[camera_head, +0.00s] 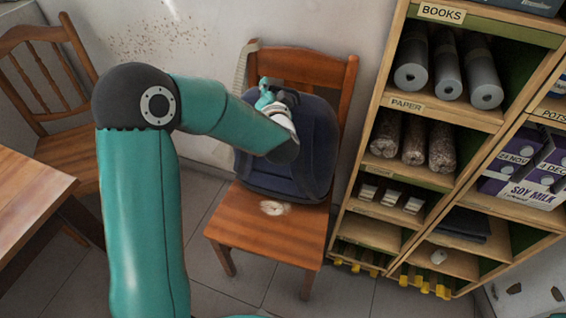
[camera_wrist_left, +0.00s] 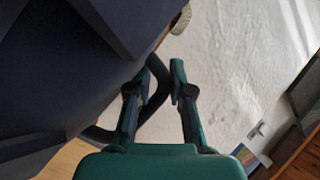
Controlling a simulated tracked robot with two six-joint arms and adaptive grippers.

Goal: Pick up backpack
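The dark blue backpack (camera_head: 262,177) stands upright on a wooden chair (camera_head: 265,235), against its backrest. My left arm reaches across it, and my left gripper (camera_head: 272,95) is at its top edge. In the left wrist view the backpack (camera_wrist_left: 60,70) fills the left side. There the left gripper (camera_wrist_left: 158,72) has its two fingers apart. A dark strap loop (camera_wrist_left: 161,90) shows between the fingers, with part of it hidden behind the left finger. I cannot tell whether a finger touches it. My right gripper is not in view.
A shelf unit (camera_head: 375,185) with rolls, bags and soy milk cartons (camera_head: 525,170) stands close to the chair's right. Another wooden chair (camera_head: 50,90) and a table (camera_head: 30,200) are at the left. A wall (camera_head: 205,35) is behind. Tiled floor is free in front.

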